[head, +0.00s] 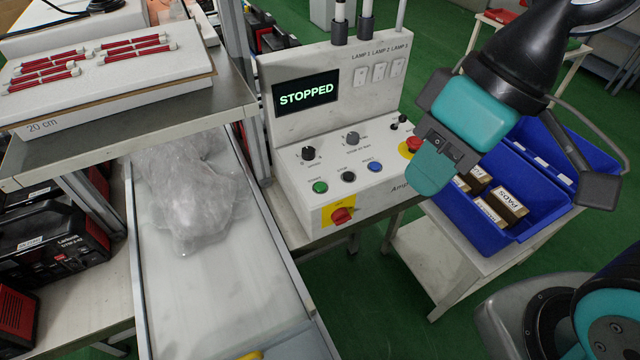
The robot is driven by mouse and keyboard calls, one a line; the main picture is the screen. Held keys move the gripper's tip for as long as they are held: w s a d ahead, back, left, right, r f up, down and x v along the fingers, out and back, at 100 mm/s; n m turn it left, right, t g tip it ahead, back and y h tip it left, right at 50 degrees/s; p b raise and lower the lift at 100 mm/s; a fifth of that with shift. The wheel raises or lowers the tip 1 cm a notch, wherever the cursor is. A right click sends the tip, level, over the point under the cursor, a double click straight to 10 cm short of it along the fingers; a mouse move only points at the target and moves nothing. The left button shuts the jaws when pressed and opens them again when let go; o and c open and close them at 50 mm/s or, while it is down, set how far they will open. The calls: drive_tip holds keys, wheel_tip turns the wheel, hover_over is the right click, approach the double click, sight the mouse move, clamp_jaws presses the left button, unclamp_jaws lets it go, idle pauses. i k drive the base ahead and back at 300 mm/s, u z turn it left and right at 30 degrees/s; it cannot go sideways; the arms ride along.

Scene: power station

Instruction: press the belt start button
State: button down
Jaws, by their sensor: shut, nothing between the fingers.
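The grey control console (330,130) stands in the middle of the head view, and its display (305,93) reads "STOPPED". On its sloping panel are a green button (320,186), a black button (348,177) and a blue button (374,166) in a row. Their small labels are hard to read. My teal and black gripper (428,178) is shut and empty, over the right end of the panel. It is to the right of the green button and apart from it. I cannot tell its exact height above the panel.
A red mushroom button (413,145) is beside my gripper, and a red switch on a yellow plate (342,214) is on the console front. A conveyor belt (205,300) carries a clear plastic bag (190,190). A blue bin (470,205) with small boxes stands right.

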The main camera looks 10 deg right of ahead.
sight(320, 187)
drive_tip(key=k, duration=0.5)
drive_tip(key=z, duration=1.6)
drive_tip(key=k, duration=0.95)
drive_tip(key=u, duration=1.4)
drive_tip(key=i, duration=1)
